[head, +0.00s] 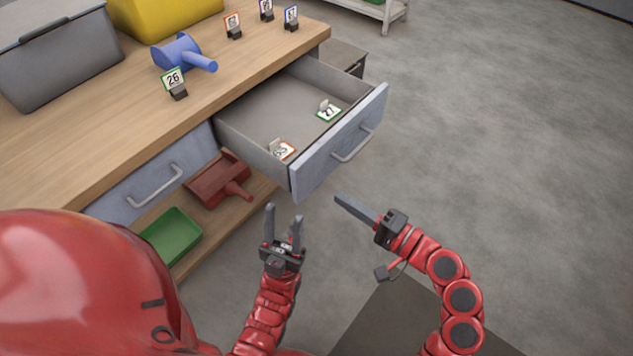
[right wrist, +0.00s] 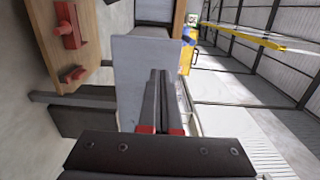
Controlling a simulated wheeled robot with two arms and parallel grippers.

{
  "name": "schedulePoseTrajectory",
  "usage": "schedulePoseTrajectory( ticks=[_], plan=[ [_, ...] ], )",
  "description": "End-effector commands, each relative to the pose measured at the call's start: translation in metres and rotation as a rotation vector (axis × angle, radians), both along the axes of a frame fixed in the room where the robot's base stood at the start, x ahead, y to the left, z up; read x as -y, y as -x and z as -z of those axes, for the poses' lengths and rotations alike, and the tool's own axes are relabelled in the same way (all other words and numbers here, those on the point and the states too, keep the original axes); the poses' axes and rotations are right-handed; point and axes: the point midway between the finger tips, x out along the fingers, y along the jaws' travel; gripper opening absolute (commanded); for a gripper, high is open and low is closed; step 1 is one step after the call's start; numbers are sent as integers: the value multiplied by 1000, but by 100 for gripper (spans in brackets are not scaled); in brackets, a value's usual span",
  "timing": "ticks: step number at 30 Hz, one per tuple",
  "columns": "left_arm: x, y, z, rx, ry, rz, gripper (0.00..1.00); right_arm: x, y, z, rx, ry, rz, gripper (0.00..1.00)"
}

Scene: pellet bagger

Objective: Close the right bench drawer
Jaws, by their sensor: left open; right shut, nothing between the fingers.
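The right bench drawer (head: 339,146) is pulled well out from the wooden bench (head: 120,120) in the head view. Its grey front has a bar handle (head: 353,146). In the right wrist view the right gripper (right wrist: 159,76) points along the drawer's front panel (right wrist: 144,70); contact cannot be told. My left gripper (head: 283,212) is open and empty, below the drawer's near corner.
The left drawer (head: 155,180) looks shut. A red scoop (head: 218,180) and a green tray (head: 171,237) sit on the lower shelf. A blue scoop (head: 180,53), number stands and a grey bin (head: 55,58) are on the bench. The floor (head: 500,150) to the right is clear.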

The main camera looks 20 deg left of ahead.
Motion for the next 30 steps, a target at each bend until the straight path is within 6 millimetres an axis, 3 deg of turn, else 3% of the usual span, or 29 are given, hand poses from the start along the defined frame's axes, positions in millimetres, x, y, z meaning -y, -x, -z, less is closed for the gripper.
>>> schedulePoseTrajectory(
  ticks=[6, 12, 30],
  plan=[
    [0, 0, 4, 0, 0, 0, 48, -42, -14, 0, 4, 3, -5, 0],
    [0, 0, 7, 0, 0, 0, 48, -67, -24, 0, 3, 1, -1, 0],
    [0, 0, 8, 0, 0, 0, 48, -78, -29, 0, 1, 1, 2, 0]
  ],
)
